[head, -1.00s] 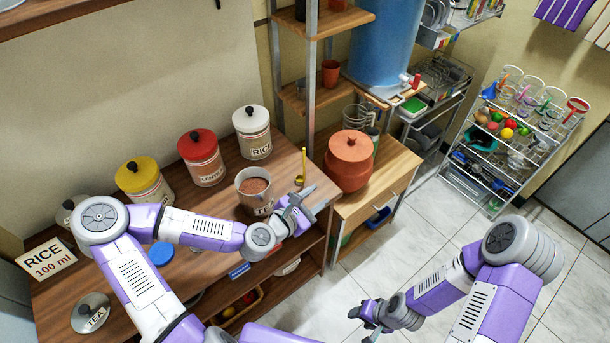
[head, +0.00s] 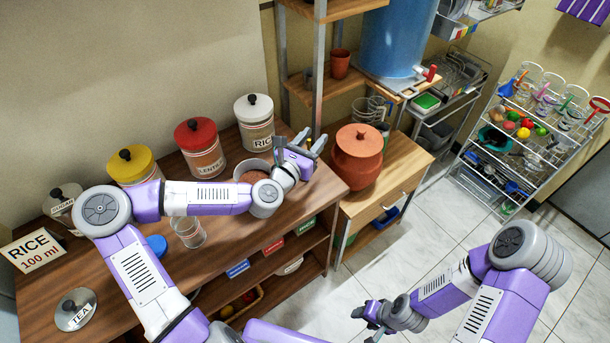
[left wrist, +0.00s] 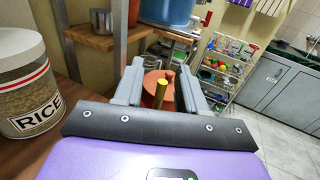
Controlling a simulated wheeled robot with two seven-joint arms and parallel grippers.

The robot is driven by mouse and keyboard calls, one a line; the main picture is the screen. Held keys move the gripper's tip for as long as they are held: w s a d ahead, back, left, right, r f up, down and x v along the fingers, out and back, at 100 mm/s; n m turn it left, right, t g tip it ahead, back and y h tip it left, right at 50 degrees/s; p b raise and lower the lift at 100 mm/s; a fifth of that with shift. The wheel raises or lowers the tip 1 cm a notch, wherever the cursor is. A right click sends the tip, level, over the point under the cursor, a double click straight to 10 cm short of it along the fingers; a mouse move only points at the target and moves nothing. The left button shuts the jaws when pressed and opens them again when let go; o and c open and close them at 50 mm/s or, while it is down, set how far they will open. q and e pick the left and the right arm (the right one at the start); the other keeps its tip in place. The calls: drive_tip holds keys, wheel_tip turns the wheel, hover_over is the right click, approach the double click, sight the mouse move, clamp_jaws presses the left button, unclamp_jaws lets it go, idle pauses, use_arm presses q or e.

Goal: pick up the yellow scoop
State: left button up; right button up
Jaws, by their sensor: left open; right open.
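The yellow scoop shows in the left wrist view as a short yellow handle (left wrist: 160,94), standing between the two fingers of my left gripper (left wrist: 160,70) with gaps on both sides. The open tea canister (head: 254,170) with brown contents is just left of the gripper, partly covered by my arm. My right gripper (head: 370,318) is open and empty, low over the floor.
Rice (head: 255,122), lentil (head: 201,148) and yellow-lidded (head: 133,166) canisters line the wall. A clear glass (head: 190,231) stands below my left arm. A clay pot (head: 358,157) stands on the side cabinet to the right. A shelf post (head: 317,85) rises close behind my left gripper.

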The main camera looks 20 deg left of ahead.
use_arm(q)
drive_tip(key=shift+w+d, duration=0.1)
drive_tip(key=shift+w, duration=0.1)
clamp_jaws()
idle(0.3)
